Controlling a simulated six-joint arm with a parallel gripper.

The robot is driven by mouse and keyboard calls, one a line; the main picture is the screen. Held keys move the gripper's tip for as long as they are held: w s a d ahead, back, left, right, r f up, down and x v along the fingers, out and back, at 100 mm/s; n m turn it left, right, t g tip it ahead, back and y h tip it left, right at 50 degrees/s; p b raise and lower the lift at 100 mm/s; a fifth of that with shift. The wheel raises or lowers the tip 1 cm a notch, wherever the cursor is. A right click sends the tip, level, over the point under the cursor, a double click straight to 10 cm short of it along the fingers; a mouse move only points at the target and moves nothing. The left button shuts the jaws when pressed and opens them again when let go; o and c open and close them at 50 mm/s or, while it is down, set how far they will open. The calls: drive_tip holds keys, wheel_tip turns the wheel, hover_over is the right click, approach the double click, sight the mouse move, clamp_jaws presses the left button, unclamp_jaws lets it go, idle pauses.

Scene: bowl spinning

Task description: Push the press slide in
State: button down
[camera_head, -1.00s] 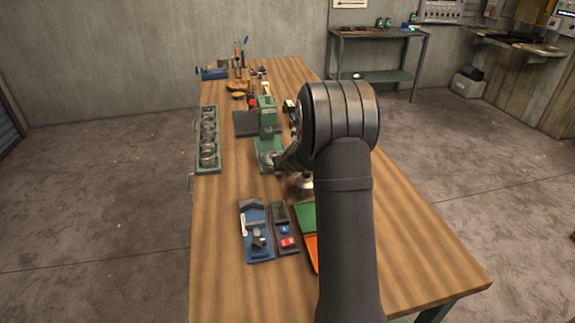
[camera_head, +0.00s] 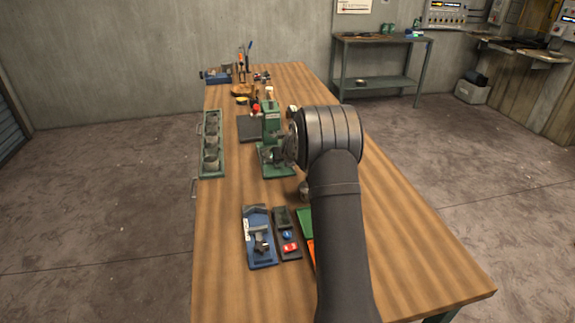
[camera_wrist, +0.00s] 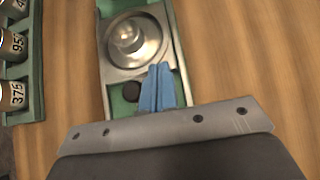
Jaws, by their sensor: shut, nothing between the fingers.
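The green press (camera_head: 271,122) stands upright in the middle of the workbench, with a green base (camera_head: 273,170). In the wrist view, a round metal piece with a raised centre (camera_wrist: 128,38) sits on the press slide, between the rails of the green base (camera_wrist: 115,103). My gripper (camera_wrist: 159,68) has its blue fingers shut together, with nothing between them. The fingertips overlap the near right edge of the metal piece; I cannot tell whether they touch it. A small dark round knob (camera_wrist: 131,91) lies just left of the fingers. My arm hides part of the press in the head view.
A green rack of round pieces (camera_head: 211,145) stands left of the press. A blue fixture (camera_head: 258,237) and a dark button box (camera_head: 287,234) lie nearer, with a green tray (camera_head: 305,222) and an orange tray beside them. Bare bench lies right of my arm.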

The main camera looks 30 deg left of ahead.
drive_tip(key=shift+w+a, duration=0.95)
drive_tip(key=v, duration=1)
drive_tip(key=shift+f, duration=0.15)
drive_tip(key=x, duration=1)
drive_tip(key=shift+s+d, duration=0.5)
